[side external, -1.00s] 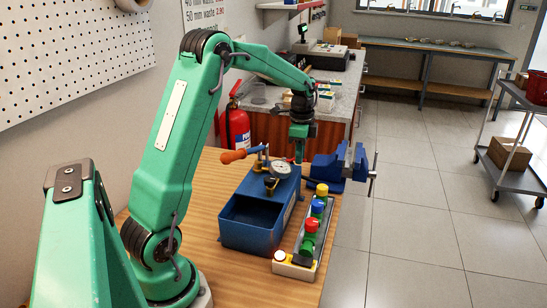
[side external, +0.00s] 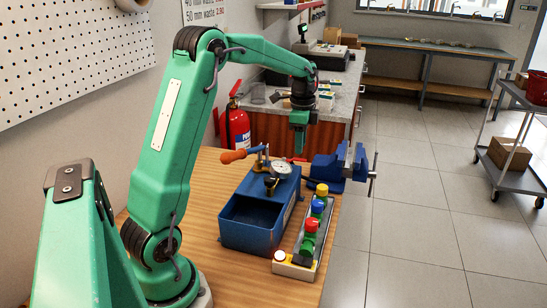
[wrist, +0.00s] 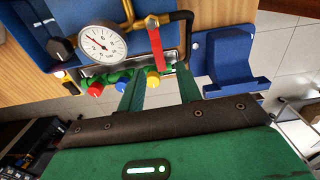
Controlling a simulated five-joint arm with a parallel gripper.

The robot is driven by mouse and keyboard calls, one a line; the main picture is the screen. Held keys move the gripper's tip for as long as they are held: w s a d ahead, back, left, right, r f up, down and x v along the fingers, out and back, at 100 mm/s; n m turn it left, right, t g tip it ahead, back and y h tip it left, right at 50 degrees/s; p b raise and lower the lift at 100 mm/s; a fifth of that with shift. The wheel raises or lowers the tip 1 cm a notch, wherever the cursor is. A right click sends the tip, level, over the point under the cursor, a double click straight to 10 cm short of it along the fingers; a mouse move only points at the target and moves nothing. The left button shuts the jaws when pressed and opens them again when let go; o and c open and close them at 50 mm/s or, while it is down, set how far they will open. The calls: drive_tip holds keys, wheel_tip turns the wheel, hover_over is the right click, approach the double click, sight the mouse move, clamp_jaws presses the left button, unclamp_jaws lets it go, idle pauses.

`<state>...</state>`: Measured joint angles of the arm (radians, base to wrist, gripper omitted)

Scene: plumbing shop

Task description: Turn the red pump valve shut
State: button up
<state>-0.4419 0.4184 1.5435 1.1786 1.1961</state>
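The red pump valve is a flat red lever (wrist: 155,45) beside the dial gauge (wrist: 101,43) in the wrist view. It sits on a brass pipe of the blue pump box (side external: 235,236). In the side view only a small bit of red (side external: 297,160) shows behind the box, below my gripper. My gripper (side external: 299,149) points down over the box's far end, above the lever. In the wrist view its two green fingers (wrist: 160,78) stand apart, with the lever in line with the gap between them. The gripper is open and holds nothing; contact with the lever is not visible.
A blue vise (side external: 328,167) stands to the right of my gripper. An orange pump handle (side external: 233,156) sticks out left. Bare wooden bench (side external: 205,215) lies left of the box.

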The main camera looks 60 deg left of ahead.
sight(300, 160)
drive_tip(key=shift+r, duration=1.95)
drive_tip(key=shift+d+r, duration=0.1)
drive_tip(key=s+d+r+n+t, duration=0.2)
drive_tip(key=s+d+r, duration=0.1)
drive_tip(key=s+d, duration=0.3)
drive_tip(key=s+d+r+n+t, duration=0.1)
drive_tip(key=s+d+r+n, duration=0.2)
drive_tip(key=d, duration=0.5)
drive_tip(key=s+d+f+n+t, duration=0.1)
drive_tip(key=s+d+f, duration=0.1)
drive_tip(key=s, duration=0.4)
drive_tip(key=s+d+f+n+t, duration=0.1)
drive_tip(key=s+d+n, duration=0.1)
drive_tip(key=s+d, duration=0.2)
drive_tip(key=s, duration=0.3)
drive_tip(key=shift+d+f+n+t, duration=0.3)
drive_tip(key=shift+d+f, duration=0.05)
drive_tip(key=shift+d, duration=0.05)
